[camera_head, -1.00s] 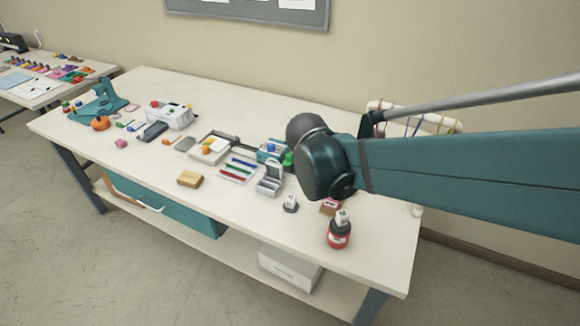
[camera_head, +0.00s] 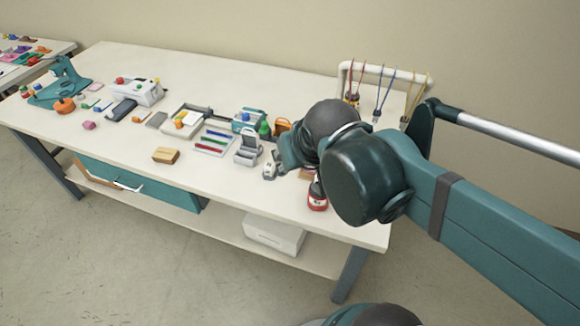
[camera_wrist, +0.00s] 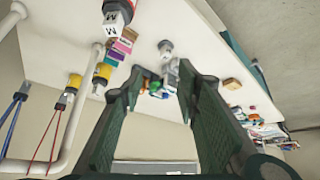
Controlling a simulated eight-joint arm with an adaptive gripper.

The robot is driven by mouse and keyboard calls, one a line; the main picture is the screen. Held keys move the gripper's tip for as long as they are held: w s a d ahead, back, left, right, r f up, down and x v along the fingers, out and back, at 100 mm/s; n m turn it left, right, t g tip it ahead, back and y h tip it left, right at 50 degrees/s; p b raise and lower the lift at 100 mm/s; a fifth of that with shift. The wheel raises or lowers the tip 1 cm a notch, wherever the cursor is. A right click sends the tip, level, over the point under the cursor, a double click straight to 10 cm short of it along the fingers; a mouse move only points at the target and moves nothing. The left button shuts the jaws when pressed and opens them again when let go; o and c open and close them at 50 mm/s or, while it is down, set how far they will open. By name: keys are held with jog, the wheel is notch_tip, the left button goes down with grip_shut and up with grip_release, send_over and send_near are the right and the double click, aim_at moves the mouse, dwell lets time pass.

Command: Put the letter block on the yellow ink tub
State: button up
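In the wrist view a white block with a dark letter on its faces (camera_wrist: 118,18) sits against a dark cap at the top edge. This looks like the block on the red tub (camera_head: 317,197), which stands near the table's front right in the head view; there my arm hides most of the block. My gripper (camera_wrist: 160,80) is open and empty, its two dark green fingers well apart. The block lies outside the fingers, up and to the left in the wrist view.
A rack with hanging coloured cords (camera_head: 380,72) stands at the table's back right. A small grey-and-white item (camera_head: 269,168), a grey box (camera_head: 246,155), a pen tray (camera_head: 213,143) and a tan block (camera_head: 166,155) lie left of my arm. The front left tabletop has free room.

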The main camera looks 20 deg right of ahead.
jog(key=shift+s+a+r+n+y, duration=0.15)
jog(key=shift+s+a+n+y, duration=0.25)
jog(key=shift+s+a, duration=0.65)
jog(key=shift+d, duration=0.1)
jog(key=shift+o, duration=0.7)
